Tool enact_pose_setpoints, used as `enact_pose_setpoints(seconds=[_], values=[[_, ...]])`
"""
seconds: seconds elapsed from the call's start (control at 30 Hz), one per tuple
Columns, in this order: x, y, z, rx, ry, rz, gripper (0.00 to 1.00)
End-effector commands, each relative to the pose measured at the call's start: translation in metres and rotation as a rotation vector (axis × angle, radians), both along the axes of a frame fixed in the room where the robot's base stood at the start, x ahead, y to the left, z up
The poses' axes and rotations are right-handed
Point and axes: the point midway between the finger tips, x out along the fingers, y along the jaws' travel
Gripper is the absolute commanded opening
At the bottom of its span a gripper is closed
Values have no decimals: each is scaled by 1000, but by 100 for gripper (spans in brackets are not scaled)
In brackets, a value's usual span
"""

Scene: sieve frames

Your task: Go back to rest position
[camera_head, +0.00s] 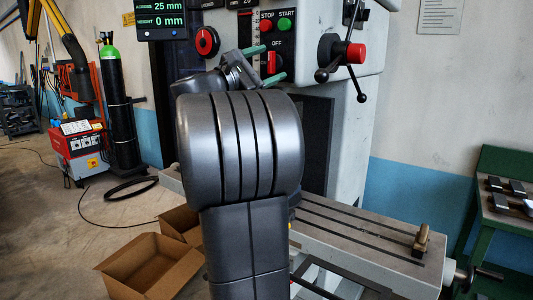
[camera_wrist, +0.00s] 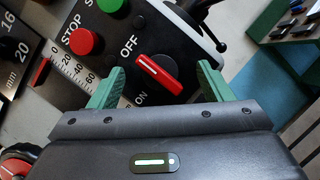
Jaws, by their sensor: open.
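My gripper (camera_head: 264,65) is open in front of the control panel of a grey machine (camera_head: 331,75). Its two green fingers are apart, with nothing held. In the wrist view, my gripper (camera_wrist: 159,82) has its fingers on either side of a red rotary switch (camera_wrist: 159,74) marked OFF and ON. I cannot tell whether a finger touches the switch. The switch's white line lies on the end towards OFF. In the head view the red switch (camera_head: 271,64) is seen between the fingers. My arm hides part of the machine.
A red stop button (camera_wrist: 84,41) and green start button (camera_wrist: 110,4) sit close above the switch. A lever hub with handles (camera_head: 340,53) sticks out to the right. The slotted machine table (camera_head: 370,238) lies below. Open cardboard boxes (camera_head: 150,266) stand on the floor at left.

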Motion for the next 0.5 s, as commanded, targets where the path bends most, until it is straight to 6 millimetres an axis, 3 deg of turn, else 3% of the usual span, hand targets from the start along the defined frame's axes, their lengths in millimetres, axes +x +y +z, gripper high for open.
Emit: enact_pose_setpoints(seconds=[0.5], values=[[-2, -4, 4, -466, 340, -2, 73]])
